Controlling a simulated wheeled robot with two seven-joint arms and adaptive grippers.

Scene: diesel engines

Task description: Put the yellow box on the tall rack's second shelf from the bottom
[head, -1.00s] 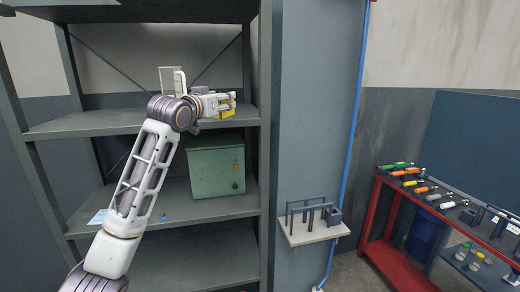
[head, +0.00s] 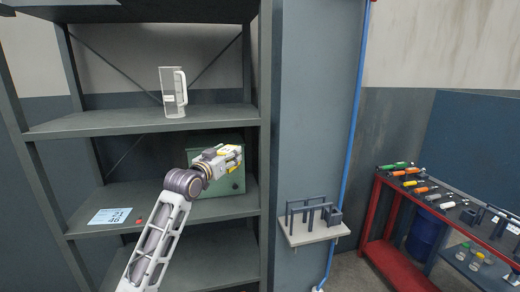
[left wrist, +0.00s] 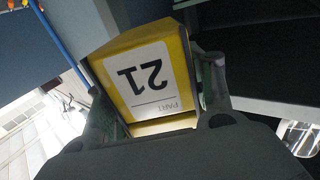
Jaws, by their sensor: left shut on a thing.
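The yellow box (head: 232,150) is small in the head view and mostly hidden by my left gripper (head: 228,156). In the left wrist view the yellow box (left wrist: 127,62) shows a white label reading "PART 21", upside down, between the two fingers. My left gripper (left wrist: 158,100) is shut on it. In the head view it is in front of the green cabinet, between the levels of two shelves of the tall rack (head: 266,110). Below the upper open shelf (head: 110,124) is a lower shelf (head: 160,196), with another board (head: 215,262) beneath. My right gripper is not in view.
A green cabinet (head: 238,184) stands on the lower shelf at right, partly behind my gripper. A paper sheet (head: 110,216) lies at that shelf's left front. A clear pitcher (head: 173,92) stands on the shelf above. The lower shelf's left half looks mostly free.

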